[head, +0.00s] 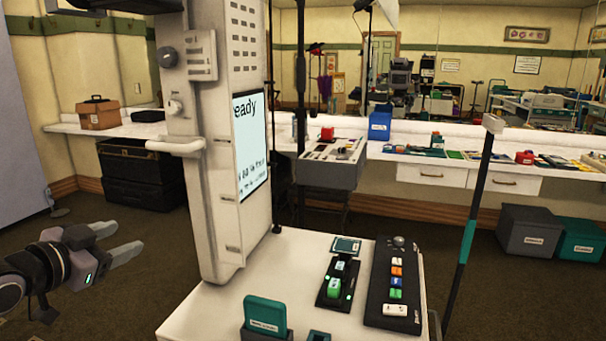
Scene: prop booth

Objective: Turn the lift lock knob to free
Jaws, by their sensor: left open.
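A tall white machine column (207,180) stands on a white-topped cart. On its left side sit a dark round knob (167,57) and, below it, a pale knob (175,105). Their labels are too small to read, so I cannot tell which is the lift lock knob or how it is set. My left gripper (120,241) is open and empty at the lower left. It is well below both knobs, to their left, and apart from the column. My right gripper is not in view.
A white handle (175,146) sticks out left below the knobs. The white cart top (205,312) holds a black button panel (395,285), a smaller control unit (338,285) and a teal item (265,316). A dark pole (470,225) stands right. The space between gripper and column looks clear.

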